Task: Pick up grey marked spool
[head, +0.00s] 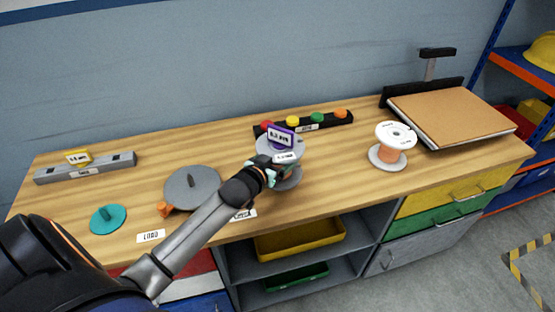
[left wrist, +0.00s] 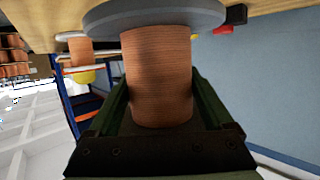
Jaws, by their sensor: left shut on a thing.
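The grey spool (head: 270,150) stands upright near the middle of the workbench, with a purple marker (head: 281,136) on its top and a grey flange below. My left gripper (head: 276,171) reaches it from the front left and is shut on it. In the left wrist view the two dark fingers (left wrist: 160,105) lie on either side of the copper-coloured wound core (left wrist: 158,62), beside a wide grey flange (left wrist: 155,14). I cannot tell whether the spool touches the bench. My right gripper is out of view.
A white-topped copper spool (head: 396,135) stands to the right. A grey disc with a peg (head: 191,186), a teal disc (head: 108,219) and a grey bar with a yellow tag (head: 85,168) are left. A black strip with coloured knobs (head: 303,124) lies behind. A brown board (head: 450,108) is far right.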

